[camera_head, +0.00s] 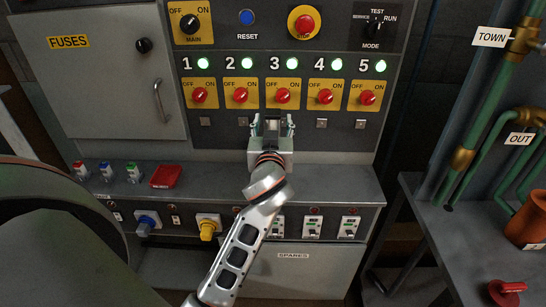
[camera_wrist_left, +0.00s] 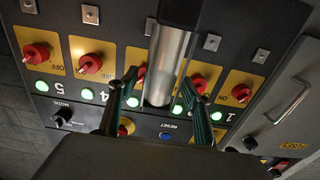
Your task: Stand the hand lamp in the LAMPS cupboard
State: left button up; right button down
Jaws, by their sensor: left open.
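I see no hand lamp and no cupboard marked LAMPS in either view. My left gripper (camera_head: 272,122) is in front of the grey switch panel (camera_head: 225,135), just below red switch 3 (camera_head: 283,96). Its two fingers are apart. In the left wrist view, the open fingers (camera_wrist_left: 160,95) point at the panel, which appears upside down. A silver cylinder (camera_wrist_left: 168,60) shows between them there; I cannot tell what it is or whether it is touched. My right gripper is not in view.
A closed FUSES cupboard (camera_head: 100,75) is at the upper left. A shelf (camera_head: 215,180) below the panel holds a red box (camera_head: 166,176) and small coloured items. A SPARES front (camera_head: 310,270) is beneath. A bench (camera_head: 460,235) with pipes stands right. A large dark rounded shape hides the lower left.

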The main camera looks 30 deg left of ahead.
pick_arm(q)
jog(key=shift+c, duration=0.5)
grip_shut()
jog(key=shift+r, duration=0.15)
